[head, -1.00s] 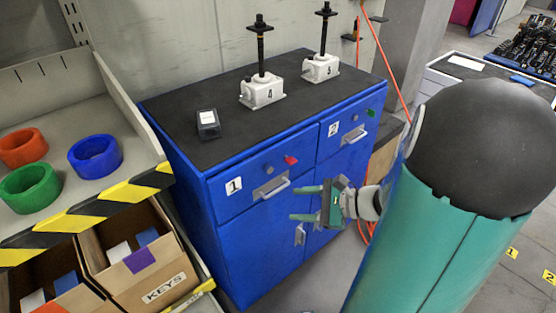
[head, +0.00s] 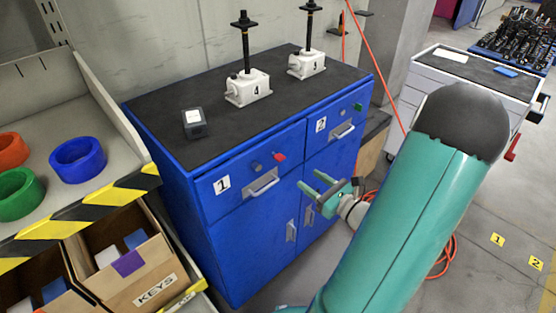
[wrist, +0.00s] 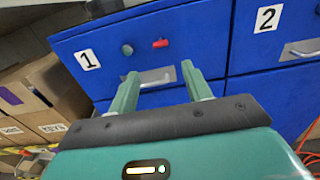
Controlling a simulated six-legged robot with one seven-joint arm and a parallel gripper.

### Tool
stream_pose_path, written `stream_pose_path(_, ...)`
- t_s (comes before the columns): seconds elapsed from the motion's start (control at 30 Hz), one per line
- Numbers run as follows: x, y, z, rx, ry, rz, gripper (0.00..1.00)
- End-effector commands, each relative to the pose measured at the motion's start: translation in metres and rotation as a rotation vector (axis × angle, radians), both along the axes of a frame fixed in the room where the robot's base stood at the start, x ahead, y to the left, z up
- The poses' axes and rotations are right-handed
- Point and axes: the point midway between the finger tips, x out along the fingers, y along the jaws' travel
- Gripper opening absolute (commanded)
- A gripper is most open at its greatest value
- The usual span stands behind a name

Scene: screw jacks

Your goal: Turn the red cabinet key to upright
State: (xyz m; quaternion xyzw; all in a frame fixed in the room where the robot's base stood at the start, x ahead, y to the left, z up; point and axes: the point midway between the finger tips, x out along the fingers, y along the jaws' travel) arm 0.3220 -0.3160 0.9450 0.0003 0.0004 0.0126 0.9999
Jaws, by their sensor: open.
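The red key (head: 280,156) is on the front of drawer 1 of the blue cabinet (head: 230,220), right of a round grey lock or knob (head: 256,166) and above the drawer handle. In the wrist view the red key (wrist: 160,43) looks roughly level, lying sideways. My gripper (head: 309,180) is open and empty, in front of the cabinet, below and right of the red key. In the wrist view its two green fingers (wrist: 159,74) point at drawer 1, with the handle (wrist: 150,79) between and behind them and the key above. A green key (head: 358,107) is on drawer 2.
Two white screw jacks (head: 247,88) and a small dark box (head: 194,123) stand on the cabinet top. At left is a shelf with coloured rings (head: 78,159) and cardboard bins (head: 130,256). An orange hose (head: 441,258) lies on the floor at right.

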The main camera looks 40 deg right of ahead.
Motion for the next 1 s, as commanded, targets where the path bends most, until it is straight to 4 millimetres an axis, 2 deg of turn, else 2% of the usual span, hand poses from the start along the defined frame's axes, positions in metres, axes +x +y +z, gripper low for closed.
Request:
stream_pose_path(0.6, 0.114, 0.005, -0.001, 0.0, 0.001, 0.005, 0.49)
stream_pose_path(0.77, 0.126, 0.005, 0.0, -0.001, 0.001, 0.004, 0.49)
stream_pose_path(1.0, 0.128, 0.005, 0.0, -0.001, 0.002, 0.003, 0.49)
